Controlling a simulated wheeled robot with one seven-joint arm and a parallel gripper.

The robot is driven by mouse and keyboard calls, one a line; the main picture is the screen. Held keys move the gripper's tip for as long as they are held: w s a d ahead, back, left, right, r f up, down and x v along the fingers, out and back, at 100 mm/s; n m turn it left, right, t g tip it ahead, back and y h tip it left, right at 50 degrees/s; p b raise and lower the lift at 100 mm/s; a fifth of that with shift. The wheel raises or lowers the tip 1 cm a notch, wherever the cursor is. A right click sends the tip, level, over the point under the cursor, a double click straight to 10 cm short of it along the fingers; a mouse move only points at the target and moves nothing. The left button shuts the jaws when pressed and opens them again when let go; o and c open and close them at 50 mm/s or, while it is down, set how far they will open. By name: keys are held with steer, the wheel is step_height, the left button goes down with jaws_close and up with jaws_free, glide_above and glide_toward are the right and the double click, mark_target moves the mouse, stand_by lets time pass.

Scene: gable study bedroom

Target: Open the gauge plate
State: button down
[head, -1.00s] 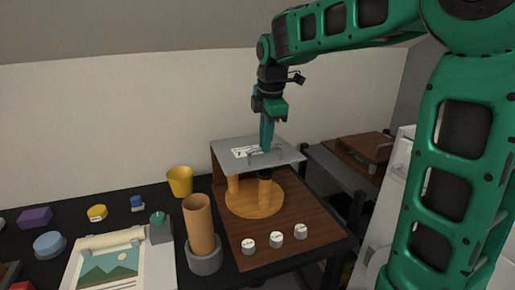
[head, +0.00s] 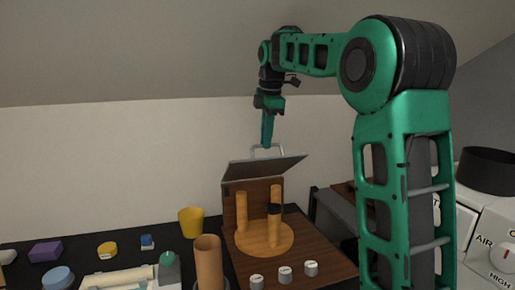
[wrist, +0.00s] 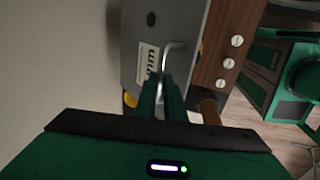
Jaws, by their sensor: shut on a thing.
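The gauge plate (head: 268,168) is a grey sheet above a wooden base, tilted up with its underside partly facing the head camera. Its light wire handle (head: 267,150) stands on its upper face. My gripper (head: 267,146) is above the plate with its fingers shut on the handle. In the wrist view the fingers (wrist: 171,95) meet at the bent metal handle (wrist: 174,47), beside a white printed label (wrist: 147,62) on the plate (wrist: 184,25). Orange posts (head: 274,222) stand on a round wooden disc (head: 264,237) below the plate.
Several small white labelled knobs (head: 285,274) stand along the base's front (head: 330,262). A yellow cup (head: 191,222) and an orange cylinder (head: 208,260) stand to the left. Small coloured blocks lie on the black table. A sloped ceiling is overhead.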

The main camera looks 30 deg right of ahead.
steer(key=shift+w, duration=0.2)
steer(key=shift+f, duration=0.1)
steer(key=c, duration=1.8)
jaws_free()
steer(key=shift+c, duration=0.2)
